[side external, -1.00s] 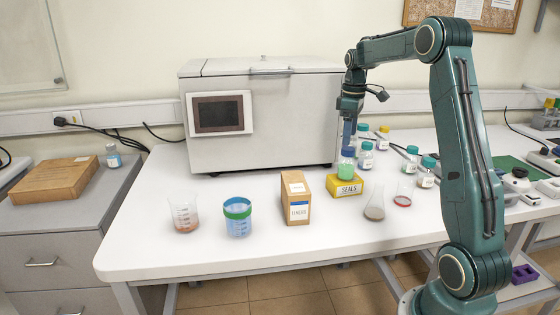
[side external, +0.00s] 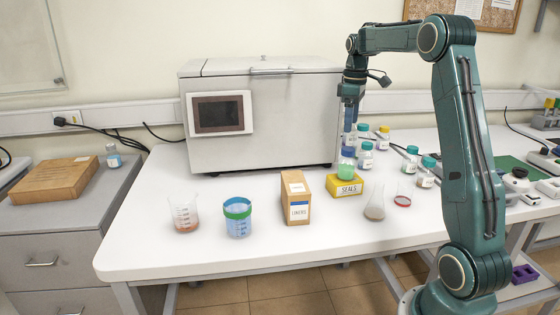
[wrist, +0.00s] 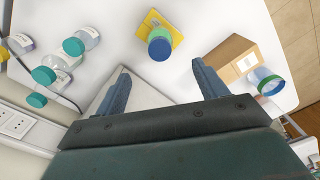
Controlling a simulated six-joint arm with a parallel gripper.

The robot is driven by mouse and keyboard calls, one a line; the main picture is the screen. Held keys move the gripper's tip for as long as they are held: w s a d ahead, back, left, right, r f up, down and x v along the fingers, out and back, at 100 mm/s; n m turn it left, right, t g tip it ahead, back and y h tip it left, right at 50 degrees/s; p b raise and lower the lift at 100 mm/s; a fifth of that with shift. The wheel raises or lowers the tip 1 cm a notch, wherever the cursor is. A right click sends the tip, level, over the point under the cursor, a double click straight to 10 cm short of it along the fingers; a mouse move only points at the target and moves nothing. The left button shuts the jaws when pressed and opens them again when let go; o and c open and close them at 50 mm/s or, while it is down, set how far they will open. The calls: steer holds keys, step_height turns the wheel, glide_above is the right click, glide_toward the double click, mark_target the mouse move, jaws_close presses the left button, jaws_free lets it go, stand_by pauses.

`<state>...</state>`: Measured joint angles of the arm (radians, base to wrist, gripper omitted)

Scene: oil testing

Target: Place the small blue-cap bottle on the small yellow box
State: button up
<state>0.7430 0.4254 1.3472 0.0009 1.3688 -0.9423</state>
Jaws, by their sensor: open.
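The small blue-cap bottle (side external: 347,165), holding green liquid, stands upright on top of the small yellow box (side external: 347,188) labelled SEALS. In the wrist view, the bottle's blue cap (wrist: 159,49) is seen from above, with the yellow box (wrist: 176,38) under it. My gripper (side external: 349,138) is just above and behind the bottle, pointing down. In the wrist view, my gripper (wrist: 162,86) has its two fingers wide apart with nothing between them, and the bottle is beyond the fingertips.
A cardboard box (side external: 297,197) stands left of the yellow box, a flask (side external: 375,205) to its right. Several teal-capped bottles (side external: 411,160) stand behind and to the right. The large white machine (side external: 262,120) is at the back left.

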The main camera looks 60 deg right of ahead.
steer(key=s+a+r+m+t+h, duration=0.1)
steer(key=s+a+r, duration=0.2)
steer(key=a, duration=0.8)
steer(key=s+a+r+t, duration=0.2)
steer(key=a+r, duration=0.1)
steer(key=a, duration=0.7)
steer(key=s+a+f+m+t+y, duration=0.1)
steer(key=s+a+f, duration=0.5)
steer(key=s+a, duration=0.6)
steer(key=shift+s+f+t, duration=0.15)
steer(key=shift+s+t, duration=0.45)
steer(key=shift+t, duration=0.2)
